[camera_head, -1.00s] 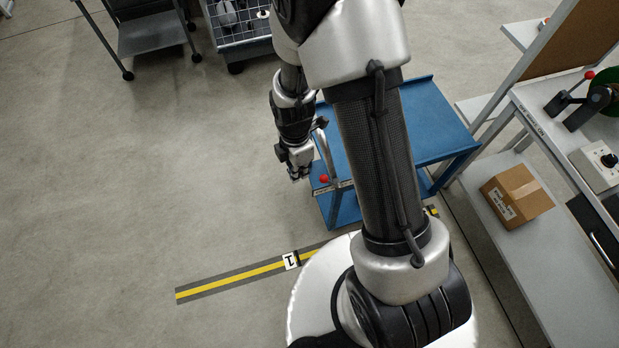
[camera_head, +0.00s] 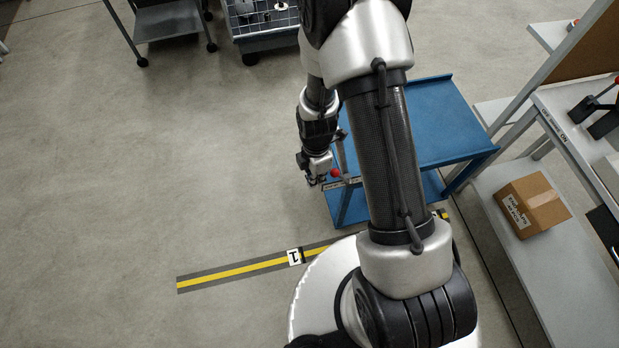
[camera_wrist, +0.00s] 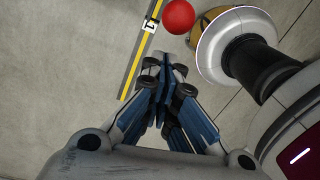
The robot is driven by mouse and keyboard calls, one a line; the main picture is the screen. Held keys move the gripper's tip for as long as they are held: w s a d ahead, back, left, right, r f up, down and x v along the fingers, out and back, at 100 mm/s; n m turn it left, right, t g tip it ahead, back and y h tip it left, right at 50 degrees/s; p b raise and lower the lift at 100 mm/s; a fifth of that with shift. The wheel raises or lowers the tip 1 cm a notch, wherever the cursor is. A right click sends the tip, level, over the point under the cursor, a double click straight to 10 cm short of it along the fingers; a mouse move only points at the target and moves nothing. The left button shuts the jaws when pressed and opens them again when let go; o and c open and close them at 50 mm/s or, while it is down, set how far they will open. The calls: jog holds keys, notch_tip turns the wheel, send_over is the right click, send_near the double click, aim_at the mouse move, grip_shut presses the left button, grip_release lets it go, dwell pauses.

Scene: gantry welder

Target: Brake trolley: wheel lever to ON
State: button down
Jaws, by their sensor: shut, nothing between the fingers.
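The blue trolley (camera_head: 432,125) stands beyond my arm, partly hidden by it. Its wheel lever has a red ball knob (camera_head: 336,173) at the trolley's left corner, by a small label strip. In the wrist view the red knob (camera_wrist: 179,16) is at the top, just past the fingertips and a little to their right. My gripper (camera_head: 316,181) is at the left side of the knob, pointing down. In the wrist view my gripper (camera_wrist: 165,75) has its fingers together and empty. I cannot tell whether it touches the lever. The wheel and most of the lever are hidden.
A yellow and black floor strip (camera_head: 235,271) with a marker tag (camera_head: 295,257) lies before the trolley. A cardboard box (camera_head: 533,204) sits on the grey bench's lower shelf (camera_head: 560,265) at right. Grey carts (camera_head: 170,20) stand at the back. The floor at left is clear.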

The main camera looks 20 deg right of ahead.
jog(key=shift+w+d+r, duration=0.1)
jog(key=shift+d+r, duration=0.1)
jog(key=shift+d, duration=0.25)
jog(key=shift+d+r, duration=0.15)
jog(key=shift+d, duration=0.3)
jog(key=shift+d+r, duration=0.3)
jog(key=shift+d, duration=0.1)
jog(key=d+r+p, duration=0.1)
jog(key=d+p, duration=0.2)
jog(key=d, duration=1.1)
jog(key=shift+d+r, duration=0.2)
jog(key=shift+r, duration=0.2)
